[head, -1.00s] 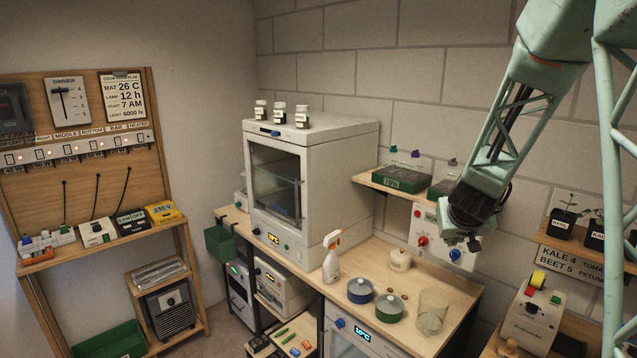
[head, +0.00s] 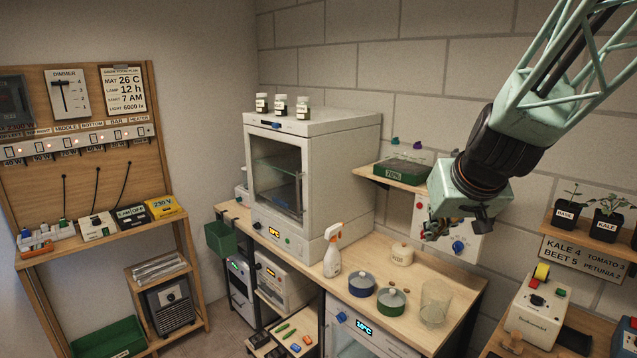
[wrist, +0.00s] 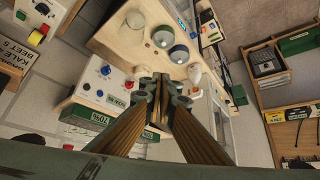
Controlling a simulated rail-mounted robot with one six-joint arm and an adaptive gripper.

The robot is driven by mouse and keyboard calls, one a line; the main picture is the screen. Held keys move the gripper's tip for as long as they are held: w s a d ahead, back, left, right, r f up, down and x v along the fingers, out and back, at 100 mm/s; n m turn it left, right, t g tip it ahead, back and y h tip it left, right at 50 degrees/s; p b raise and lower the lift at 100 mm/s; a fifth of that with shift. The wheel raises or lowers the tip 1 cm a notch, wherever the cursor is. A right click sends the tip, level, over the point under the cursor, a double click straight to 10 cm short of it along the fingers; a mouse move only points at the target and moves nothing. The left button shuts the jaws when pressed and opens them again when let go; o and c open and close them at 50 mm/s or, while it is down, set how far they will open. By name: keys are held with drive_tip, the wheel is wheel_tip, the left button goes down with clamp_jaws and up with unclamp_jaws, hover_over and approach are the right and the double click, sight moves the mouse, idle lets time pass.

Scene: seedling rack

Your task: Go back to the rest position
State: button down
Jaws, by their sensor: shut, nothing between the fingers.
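My gripper (head: 440,229) is at the right of the head view, in the air in front of the wall box (head: 420,212) with the red and blue knobs, which it partly hides. It holds nothing. In the wrist view its fingers (wrist: 163,88) are together and empty, pointing toward the bench. My forearm runs from the gripper to the upper right corner of the head view.
Below the gripper, the wooden bench (head: 400,281) holds a blue pot (head: 361,285), a green pot (head: 391,301), a clear beaker (head: 435,304) and a spray bottle (head: 333,252). A shelf with a green tray (head: 403,171) is close behind. A white oven-like cabinet (head: 340,160) stands left.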

drive_tip(key=s+a+f+g+b, duration=0.1)
drive_tip(key=s+a+b, duration=0.1)
drive_tip(key=s, duration=1.8)
drive_tip(key=s+a+f+g+b, duration=0.1)
drive_tip(key=s+a+g+b, duration=0.1)
drive_tip(key=s, duration=1.8)
drive_tip(key=shift+s+a+g+b, duration=0.35)
drive_tip(key=shift+a+b, duration=0.45)
drive_tip(key=shift+b, duration=0.35)
